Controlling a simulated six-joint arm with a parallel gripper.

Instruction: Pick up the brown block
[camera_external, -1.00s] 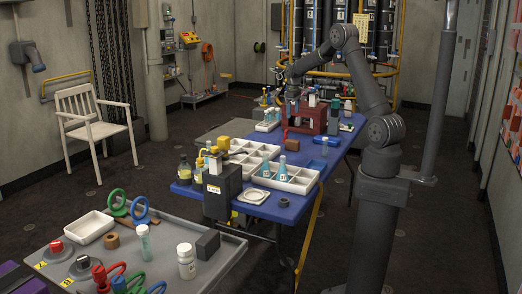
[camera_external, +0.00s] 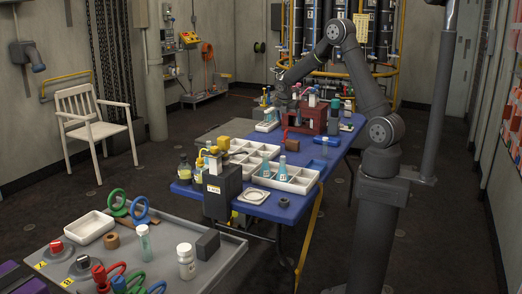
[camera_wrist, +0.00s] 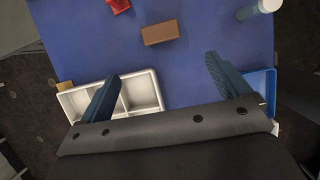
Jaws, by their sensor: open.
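The brown block (camera_wrist: 160,32) lies flat on the blue table, near the top middle of the wrist view. My gripper (camera_wrist: 162,68) is open and empty. Its two dark blue-grey fingers are spread wide, and the block lies beyond the fingertips, between their lines, with no contact seen. In the external view my arm reaches over the far end of the blue table (camera_external: 300,208).
A white compartment tray (camera_wrist: 152,92) lies under the left finger, and a blue tray (camera_wrist: 262,82) beside the right one. A red object (camera_wrist: 118,5) is at the top and a capped bottle (camera_wrist: 264,6) at top right. Bare tabletop surrounds the block.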

